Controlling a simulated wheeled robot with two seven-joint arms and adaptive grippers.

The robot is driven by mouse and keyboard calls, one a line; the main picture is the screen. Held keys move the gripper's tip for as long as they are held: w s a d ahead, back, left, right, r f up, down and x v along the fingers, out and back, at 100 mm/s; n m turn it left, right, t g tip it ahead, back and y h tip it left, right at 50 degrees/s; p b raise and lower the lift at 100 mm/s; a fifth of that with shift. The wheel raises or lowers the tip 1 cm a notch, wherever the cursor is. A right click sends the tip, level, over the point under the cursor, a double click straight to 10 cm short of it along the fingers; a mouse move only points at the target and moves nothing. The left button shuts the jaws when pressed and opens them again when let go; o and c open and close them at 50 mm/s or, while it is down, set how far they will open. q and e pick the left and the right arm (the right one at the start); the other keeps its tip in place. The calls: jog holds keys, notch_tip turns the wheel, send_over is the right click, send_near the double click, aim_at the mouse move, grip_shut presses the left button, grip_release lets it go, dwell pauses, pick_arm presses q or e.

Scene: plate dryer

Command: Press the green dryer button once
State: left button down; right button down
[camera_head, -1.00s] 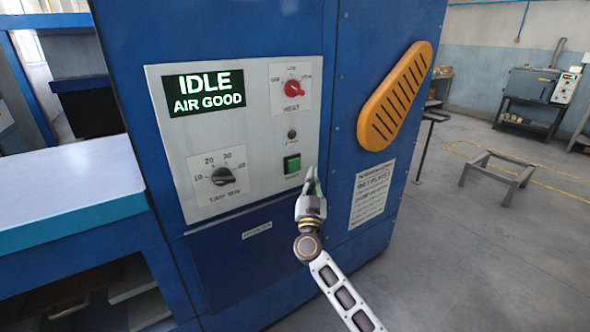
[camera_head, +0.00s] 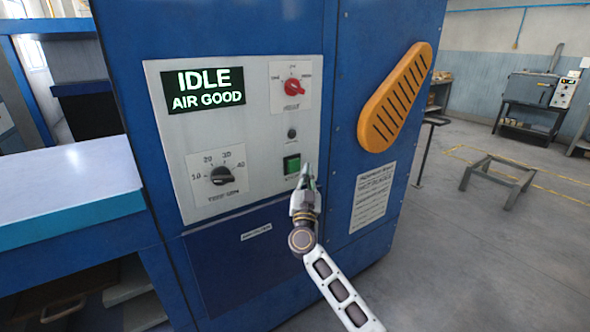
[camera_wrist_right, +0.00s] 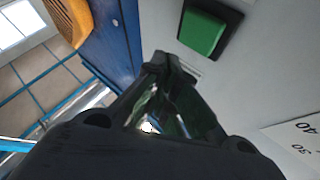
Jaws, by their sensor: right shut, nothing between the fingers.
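The green dryer button (camera_head: 292,165) sits in a dark square frame at the lower right of the light grey control panel (camera_head: 262,135). My right gripper (camera_head: 307,168) is shut and empty. In the head view its tips are just right of the button and slightly below its top. In the right wrist view the green button (camera_wrist_right: 202,33) shows up and to the right of the closed fingertips (camera_wrist_right: 170,62), with panel visible between them. Whether the fingertips touch the panel cannot be told. The display (camera_head: 205,91) reads IDLE, AIR GOOD. My left gripper is not in view.
A red heat knob (camera_head: 292,87) and a small dark round fitting (camera_head: 292,133) are above the button. An orange slotted guard (camera_head: 396,97) is on the right. A pale worktop (camera_head: 65,185) juts out at left.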

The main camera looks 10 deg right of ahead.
aim_at(298, 168)
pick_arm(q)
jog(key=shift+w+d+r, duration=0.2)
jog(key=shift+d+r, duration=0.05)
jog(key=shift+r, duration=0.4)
pick_arm(e)
jog(key=shift+w+a, duration=0.25)
jog(key=shift+w, duration=0.5)
jog(key=shift+w+a, duration=0.25)
jog(key=shift+w, duration=0.45)
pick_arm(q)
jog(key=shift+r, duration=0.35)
pick_arm(e)
jog(key=shift+w+a, duration=0.15)
jog(key=shift+w, duration=0.2)
